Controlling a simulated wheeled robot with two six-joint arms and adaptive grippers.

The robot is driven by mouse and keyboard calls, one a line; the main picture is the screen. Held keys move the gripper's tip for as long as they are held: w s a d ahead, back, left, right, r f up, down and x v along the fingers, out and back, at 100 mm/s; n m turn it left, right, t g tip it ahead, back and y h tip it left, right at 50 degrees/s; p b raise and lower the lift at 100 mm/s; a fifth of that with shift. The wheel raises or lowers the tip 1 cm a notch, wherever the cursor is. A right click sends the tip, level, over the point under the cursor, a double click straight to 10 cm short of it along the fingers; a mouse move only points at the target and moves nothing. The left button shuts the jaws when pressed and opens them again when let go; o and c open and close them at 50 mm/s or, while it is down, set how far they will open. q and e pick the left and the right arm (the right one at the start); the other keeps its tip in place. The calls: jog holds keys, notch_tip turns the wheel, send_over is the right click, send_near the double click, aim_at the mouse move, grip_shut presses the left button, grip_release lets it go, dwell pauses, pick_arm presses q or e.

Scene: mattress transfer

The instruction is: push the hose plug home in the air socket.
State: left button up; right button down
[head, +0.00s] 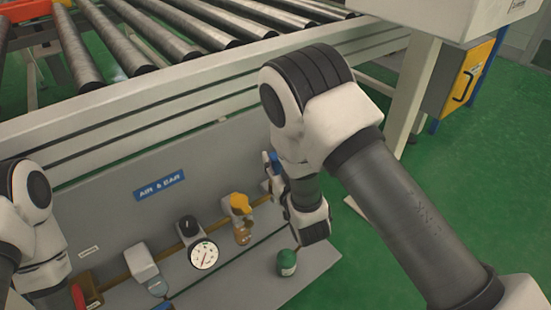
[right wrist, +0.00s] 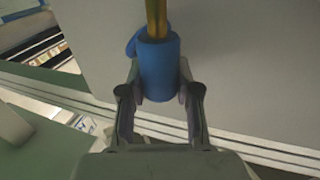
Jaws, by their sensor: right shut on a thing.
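My right gripper (right wrist: 160,90) is shut on a blue cylindrical fitting (right wrist: 158,68), one finger on each side of it. A yellow-brass rod or pipe (right wrist: 157,15) runs into the fitting's far end, and a small blue lug sticks out at its left. Whether this fitting is the hose plug or the air socket I cannot tell. In the head view, a small blue piece (head: 268,170) shows beside my right wrist, at the right end of the panel's pipe. My right arm hides most of that spot. My left arm shows at the left edge, its fingers out of view.
The grey panel (head: 100,215) carries an "AIR 6 BAR" sign (head: 159,185), a brass pipe, a gauge (head: 204,255) and a yellow-knobbed valve (head: 240,203). A green-topped can (head: 287,262) stands below my right wrist. A roller conveyor (head: 150,45) runs behind. Green floor is clear at right.

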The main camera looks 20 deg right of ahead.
aim_at(276, 170)
jog(key=shift+p, duration=0.45)
dwell(1.0)
jog(key=shift+f+b, duration=1.3)
jog(key=shift+f, duration=0.65)
jog(key=c, duration=0.7)
grip_release()
jog(key=shift+c, duration=0.2)
jog(key=s, duration=0.7)
jog(key=shift+s, duration=0.3)
jog(key=shift+d, duration=0.1)
